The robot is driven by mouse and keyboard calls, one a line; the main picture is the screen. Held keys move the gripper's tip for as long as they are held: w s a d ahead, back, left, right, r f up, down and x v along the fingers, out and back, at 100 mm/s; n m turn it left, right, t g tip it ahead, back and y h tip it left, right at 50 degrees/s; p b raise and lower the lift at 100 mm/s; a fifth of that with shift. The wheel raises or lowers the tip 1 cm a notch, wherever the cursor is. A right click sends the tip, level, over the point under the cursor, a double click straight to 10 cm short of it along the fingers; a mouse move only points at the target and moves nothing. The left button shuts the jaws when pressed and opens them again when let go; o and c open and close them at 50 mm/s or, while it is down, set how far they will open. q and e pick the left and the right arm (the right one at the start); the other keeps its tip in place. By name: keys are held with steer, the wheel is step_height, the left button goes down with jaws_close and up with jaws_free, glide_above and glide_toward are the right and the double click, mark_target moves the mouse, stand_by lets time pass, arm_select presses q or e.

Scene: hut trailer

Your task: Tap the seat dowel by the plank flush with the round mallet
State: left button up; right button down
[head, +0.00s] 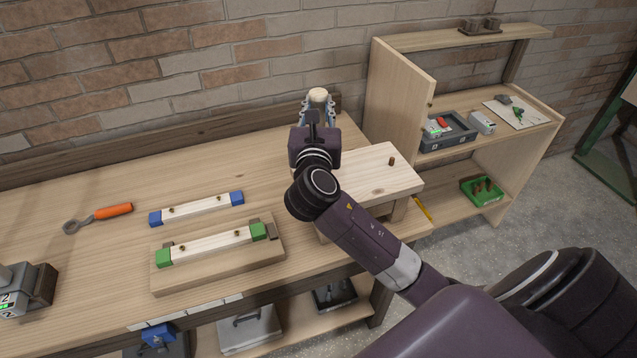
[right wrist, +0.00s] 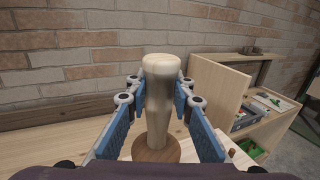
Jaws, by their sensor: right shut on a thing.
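My right gripper (head: 318,110) is shut on the upright pale handle of the round mallet (right wrist: 160,92). Its blue finger pads lie on either side of the handle, and the brown round head (right wrist: 156,150) is below them. In the head view only the mallet's top end (head: 318,95) shows above my gripper. The pale wooden seat (head: 365,180) is on the bench at the right, partly behind my arm. A brown seat dowel (head: 391,161) stands proud of its top at the right. The mallet is left of this dowel and farther back. My left gripper is out of view.
A strip with blue ends (head: 197,208) and a green-ended strip on a board (head: 212,246) lie left of my arm. An orange-handled tool (head: 112,211) lies farther left. A shelf unit (head: 400,90) with a grey tray (head: 449,132) and green bin (head: 482,191) stands at the right.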

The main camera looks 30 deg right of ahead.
step_height(320, 180, down, 6)
steer(key=b, duration=0.3)
steer(key=shift+r, duration=0.2)
steer(key=shift+r+p, duration=0.35)
steer(key=shift+r, duration=0.05)
steer(key=shift+d+r, duration=0.1)
steer(key=shift+r, duration=0.05)
steer(key=d+r+p, duration=0.1)
steer(key=p, duration=0.2)
steer(key=shift+d+r, duration=0.4)
steer(key=d+r, duration=0.3)
steer(key=d, duration=0.2)
steer(key=shift+d+r+b, duration=0.2)
steer(key=shift+d+b, duration=0.1)
steer(key=shift+a, duration=0.1)
